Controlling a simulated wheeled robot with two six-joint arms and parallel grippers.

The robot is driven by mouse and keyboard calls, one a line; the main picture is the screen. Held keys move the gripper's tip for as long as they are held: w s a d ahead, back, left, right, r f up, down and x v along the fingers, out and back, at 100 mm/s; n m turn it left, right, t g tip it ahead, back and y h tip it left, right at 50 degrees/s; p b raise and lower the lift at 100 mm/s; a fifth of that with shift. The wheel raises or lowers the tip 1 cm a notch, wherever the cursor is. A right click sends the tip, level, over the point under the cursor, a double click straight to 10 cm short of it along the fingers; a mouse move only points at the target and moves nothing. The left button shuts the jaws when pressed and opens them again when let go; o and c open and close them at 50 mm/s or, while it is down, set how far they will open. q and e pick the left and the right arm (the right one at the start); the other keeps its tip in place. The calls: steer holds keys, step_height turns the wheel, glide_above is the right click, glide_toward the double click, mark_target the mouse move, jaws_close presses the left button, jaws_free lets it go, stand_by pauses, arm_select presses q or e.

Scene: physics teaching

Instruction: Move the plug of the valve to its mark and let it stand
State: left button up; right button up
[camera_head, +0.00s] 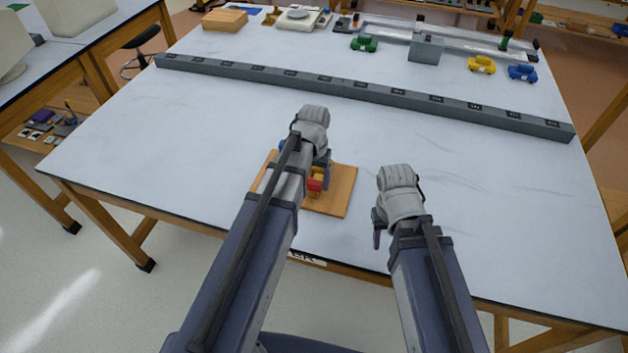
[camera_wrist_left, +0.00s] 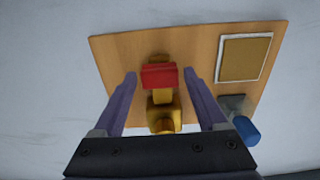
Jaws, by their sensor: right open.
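A wooden board (camera_head: 342,190) lies on the table, partly hidden by my left arm in the head view. It bears a brass-yellow fitting (camera_wrist_left: 165,114) with a red block (camera_wrist_left: 159,76) on it; the red also shows in the head view (camera_head: 315,186). I cannot tell which part is the plug. A white-framed square (camera_wrist_left: 245,57) is at the board's upper right in the wrist view. A blue cylinder on a grey piece (camera_wrist_left: 246,130) is below it. My left gripper (camera_wrist_left: 159,74) is open, its fingers apart on either side of the red block. My right gripper (camera_head: 377,228) is open and empty, right of the board.
A long grey numbered beam (camera_head: 340,87) crosses the table behind the board. Beyond it are green (camera_head: 364,44), yellow (camera_head: 482,64) and blue (camera_head: 523,73) toy cars, a grey block (camera_head: 427,50) and a wooden box (camera_head: 225,19). The table right of my right gripper is clear.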

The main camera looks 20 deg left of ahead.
arm_select(q)
jaws_close()
stand_by(0.4)
